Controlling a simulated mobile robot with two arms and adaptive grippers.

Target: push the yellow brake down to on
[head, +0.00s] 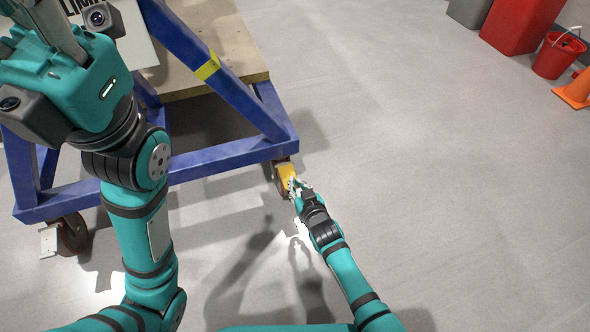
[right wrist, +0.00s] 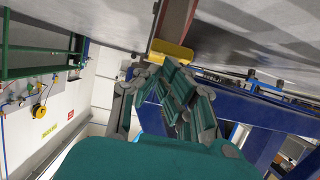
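The yellow brake (head: 286,174) is on the caster under the near right corner of the blue jig frame. It shows as a yellow bar in the right wrist view (right wrist: 172,50), beside a brown upright part. My right gripper (head: 297,187) is low at the caster, its tips right at the brake; contact is hard to tell. In the right wrist view its fingers (right wrist: 158,73) come together with nothing seen between them, and they partly cover the brake's lower edge. My left gripper (head: 52,22) is raised at the upper left, cut by the picture edge; its opening cannot be judged.
The blue frame (head: 225,158) carries a wooden board (head: 225,45). Another caster (head: 72,236) is at its near left corner. A red bucket (head: 558,58) and an orange cone (head: 576,92) stand far right. The grey floor to the right is clear.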

